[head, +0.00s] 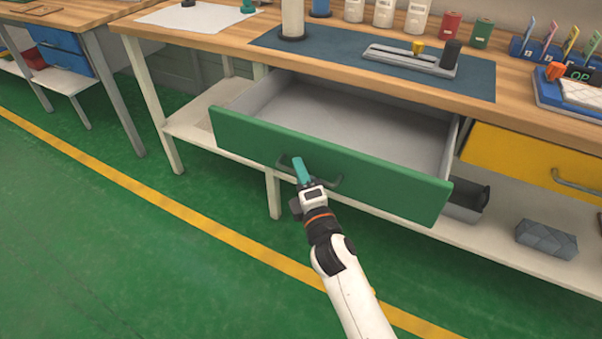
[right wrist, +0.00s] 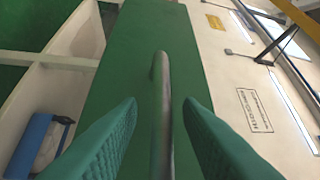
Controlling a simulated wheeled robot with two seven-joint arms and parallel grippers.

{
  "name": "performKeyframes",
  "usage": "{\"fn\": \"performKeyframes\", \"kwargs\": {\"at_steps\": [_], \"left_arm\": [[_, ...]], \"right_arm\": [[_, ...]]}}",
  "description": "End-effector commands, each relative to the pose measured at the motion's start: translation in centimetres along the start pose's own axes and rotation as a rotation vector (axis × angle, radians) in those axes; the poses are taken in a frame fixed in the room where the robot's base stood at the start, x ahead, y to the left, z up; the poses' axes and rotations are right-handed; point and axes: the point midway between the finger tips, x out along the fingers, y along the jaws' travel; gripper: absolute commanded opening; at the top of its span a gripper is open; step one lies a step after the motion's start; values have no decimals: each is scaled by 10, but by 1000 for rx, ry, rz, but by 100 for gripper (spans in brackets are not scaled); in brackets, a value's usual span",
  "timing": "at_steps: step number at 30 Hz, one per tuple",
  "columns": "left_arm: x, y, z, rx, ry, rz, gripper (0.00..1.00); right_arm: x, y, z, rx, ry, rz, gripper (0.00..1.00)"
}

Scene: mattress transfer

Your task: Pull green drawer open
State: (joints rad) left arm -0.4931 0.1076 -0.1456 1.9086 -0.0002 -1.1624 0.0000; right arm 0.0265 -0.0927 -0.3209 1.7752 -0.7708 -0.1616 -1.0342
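The green drawer (head: 330,160) is pulled out from under the wooden workbench, and its grey inside looks empty. Its dark bar handle (head: 334,184) is on the green front. My right gripper (head: 299,164) is at the left part of this handle. In the right wrist view, the handle (right wrist: 165,100) runs between the two teal fingers of my right gripper (right wrist: 161,104). The fingers are apart, with a visible gap on each side of the bar. My left gripper is out of view.
A yellow drawer (head: 530,160) is closed at the right. A lower shelf (head: 385,212) runs under the bench, with a grey box (head: 546,239) on it. Bottles, cans and a blue mat (head: 340,50) are on the bench top. The green floor (head: 150,270) in front is clear.

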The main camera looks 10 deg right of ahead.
Motion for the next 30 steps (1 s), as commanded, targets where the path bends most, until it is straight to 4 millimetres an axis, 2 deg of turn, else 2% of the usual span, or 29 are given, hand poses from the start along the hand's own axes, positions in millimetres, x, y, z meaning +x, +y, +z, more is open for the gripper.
{"fn": "performKeyframes", "kwargs": {"at_steps": [5, 8, 15, 21, 25, 30], "left_arm": [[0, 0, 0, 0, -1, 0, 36], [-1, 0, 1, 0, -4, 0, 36], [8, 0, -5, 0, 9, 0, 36], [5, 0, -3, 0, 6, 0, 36], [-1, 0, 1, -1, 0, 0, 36], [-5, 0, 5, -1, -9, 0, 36]], "right_arm": [[-4, 0, 0, 0, 0, 0, 32], [-15, 1, 0, 0, 0, 2, 32], [-66, 2, 0, 1, 0, 4, 32], [-102, 1, 0, 1, 0, 3, 32], [-115, 1, 0, 1, 0, 1, 32], [-120, 0, 0, 0, 0, 0, 32]]}}
